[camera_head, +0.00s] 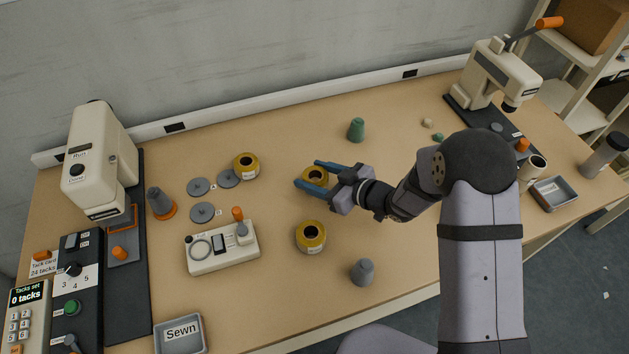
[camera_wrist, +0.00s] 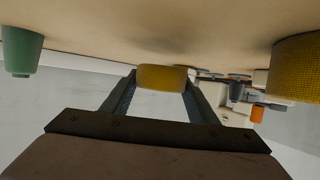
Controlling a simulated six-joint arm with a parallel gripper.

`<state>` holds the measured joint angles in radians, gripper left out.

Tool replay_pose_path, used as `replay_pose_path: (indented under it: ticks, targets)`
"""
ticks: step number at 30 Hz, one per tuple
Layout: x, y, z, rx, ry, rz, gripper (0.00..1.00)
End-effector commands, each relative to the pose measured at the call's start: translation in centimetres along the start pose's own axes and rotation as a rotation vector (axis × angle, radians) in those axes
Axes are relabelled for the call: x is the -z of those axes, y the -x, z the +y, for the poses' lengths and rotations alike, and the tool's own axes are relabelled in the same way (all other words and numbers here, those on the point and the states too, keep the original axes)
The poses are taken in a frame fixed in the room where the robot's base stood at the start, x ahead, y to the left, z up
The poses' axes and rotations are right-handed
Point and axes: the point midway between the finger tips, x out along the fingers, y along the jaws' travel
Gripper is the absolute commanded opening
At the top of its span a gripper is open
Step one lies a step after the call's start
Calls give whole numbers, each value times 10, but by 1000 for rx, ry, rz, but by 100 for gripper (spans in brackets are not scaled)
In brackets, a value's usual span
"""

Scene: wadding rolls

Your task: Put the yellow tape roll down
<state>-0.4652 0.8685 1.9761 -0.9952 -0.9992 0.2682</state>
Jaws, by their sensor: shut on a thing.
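My gripper (camera_head: 306,173) is shut on a yellow tape roll (camera_head: 315,175), with one blue finger on each side of it. The wrist view also shows this roll (camera_wrist: 162,77) between the fingertips, close to the table surface; I cannot tell whether it touches the table. A second yellow roll (camera_head: 310,237) stands on the table nearer the front, below my gripper in the head view. A third yellow roll (camera_head: 246,165) stands to the left, beside grey discs. One large yellow roll (camera_wrist: 298,70) shows at the right of the wrist view.
Several grey discs (camera_head: 203,212) lie left of my gripper, above a cream device (camera_head: 222,247). A green cone (camera_head: 356,130) stands behind my gripper and a grey cone (camera_head: 363,272) in front. Cream machines stand at the far left (camera_head: 98,160) and right (camera_head: 490,75). Table around the held roll is bare.

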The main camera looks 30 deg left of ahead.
Motion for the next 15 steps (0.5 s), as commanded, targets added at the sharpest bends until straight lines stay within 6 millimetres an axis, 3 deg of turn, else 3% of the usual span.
replay_pose_path:
  ticks: [6,15]
  targets:
    - [-22,-9,0,1,-3,-1,32]
    - [-26,-11,0,0,0,1,32]
